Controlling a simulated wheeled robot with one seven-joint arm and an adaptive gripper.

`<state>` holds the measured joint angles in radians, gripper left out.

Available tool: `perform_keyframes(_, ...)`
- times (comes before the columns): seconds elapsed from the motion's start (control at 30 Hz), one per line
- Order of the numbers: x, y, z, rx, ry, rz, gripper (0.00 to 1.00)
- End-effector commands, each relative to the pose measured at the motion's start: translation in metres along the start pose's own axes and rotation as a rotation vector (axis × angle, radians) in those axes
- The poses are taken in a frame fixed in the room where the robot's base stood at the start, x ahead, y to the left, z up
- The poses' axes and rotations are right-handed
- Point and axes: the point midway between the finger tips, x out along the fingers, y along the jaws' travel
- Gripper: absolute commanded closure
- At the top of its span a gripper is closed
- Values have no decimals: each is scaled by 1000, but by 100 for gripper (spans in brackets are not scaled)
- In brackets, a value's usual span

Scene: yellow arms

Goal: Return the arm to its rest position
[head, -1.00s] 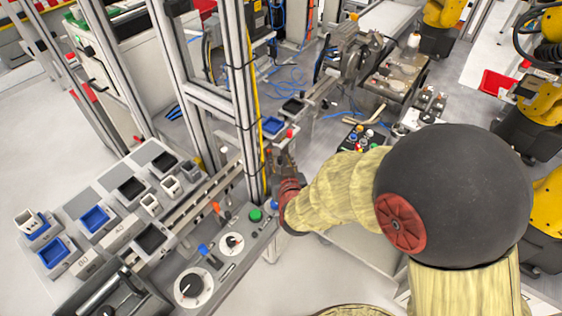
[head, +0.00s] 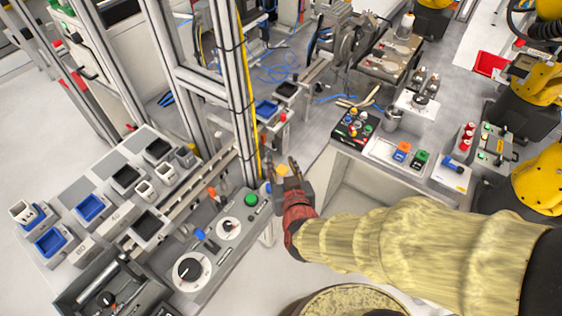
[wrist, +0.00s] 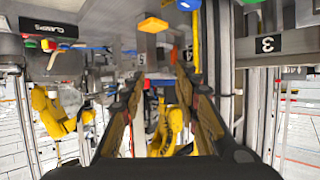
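My gripper (head: 281,165) is at the end of my tan-sleeved arm in the head view, just right of the upright metal frame post and beyond the control panel's right end. Its fingers are apart. In the wrist view the gripper (wrist: 159,77) shows two dark fingers spread, with nothing held between them. My arm reaches in from the right side of the head view, bent low over the floor.
A control panel (head: 212,255) with knobs and a green button (head: 251,199) lies left of my gripper. A metal post (head: 237,90) stands close by. A bench with button boxes (head: 401,152) is to the right. Yellow robot arms (head: 540,180) stand at far right.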

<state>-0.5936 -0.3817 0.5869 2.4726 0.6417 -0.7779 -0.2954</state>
Motion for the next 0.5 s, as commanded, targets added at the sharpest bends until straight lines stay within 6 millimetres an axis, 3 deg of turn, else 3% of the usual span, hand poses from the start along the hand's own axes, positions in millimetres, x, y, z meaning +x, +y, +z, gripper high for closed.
perform_keyframes(0.5,0,-1,-4,9,-7,-9,69)
